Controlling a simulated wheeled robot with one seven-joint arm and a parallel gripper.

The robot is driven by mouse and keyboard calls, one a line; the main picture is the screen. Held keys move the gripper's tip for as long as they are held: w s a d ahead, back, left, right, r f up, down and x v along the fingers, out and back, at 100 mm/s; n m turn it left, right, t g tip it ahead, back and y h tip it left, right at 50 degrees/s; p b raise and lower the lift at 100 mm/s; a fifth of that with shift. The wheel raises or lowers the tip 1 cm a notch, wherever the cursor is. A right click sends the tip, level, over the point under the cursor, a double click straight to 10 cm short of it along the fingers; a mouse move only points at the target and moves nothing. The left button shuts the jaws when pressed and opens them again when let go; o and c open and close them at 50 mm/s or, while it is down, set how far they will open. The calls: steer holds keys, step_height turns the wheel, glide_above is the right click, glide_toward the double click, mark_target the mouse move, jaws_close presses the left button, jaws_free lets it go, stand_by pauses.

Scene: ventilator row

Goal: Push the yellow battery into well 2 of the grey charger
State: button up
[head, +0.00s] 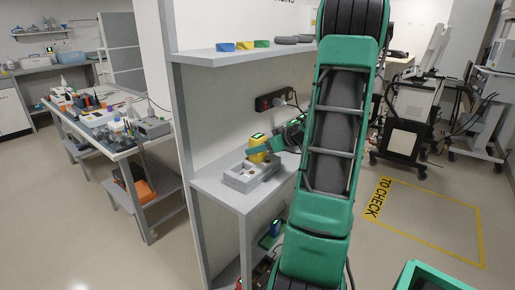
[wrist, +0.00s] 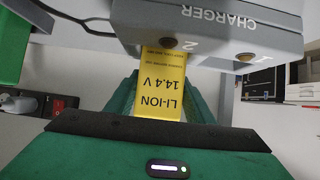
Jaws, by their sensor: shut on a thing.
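The yellow battery (wrist: 160,92), marked LI-ION 14.4 V, is held upright between the two green fingers of my gripper (wrist: 158,108). It also shows in the head view (head: 257,155), at the charger's back. The grey charger (head: 243,180) sits on the grey bench. In the wrist view the charger (wrist: 222,18) appears upside down, with wells marked 1 and 2. The battery lines up close to the 2 mark. Its lower end is hidden behind the charger's edge, so I cannot tell how deep it sits. My gripper (head: 268,146) is shut on it.
A shelf (head: 240,55) with blue, yellow, green and dark items is above the bench. A black socket strip (head: 275,100) is on the wall behind. Open floor lies to the right.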

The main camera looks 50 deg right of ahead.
stand_by(0.3)
steer(key=o, duration=1.6)
steer(key=v, duration=1)
steer(key=shift+s+r, duration=0.15)
steer(key=shift+s, duration=0.15)
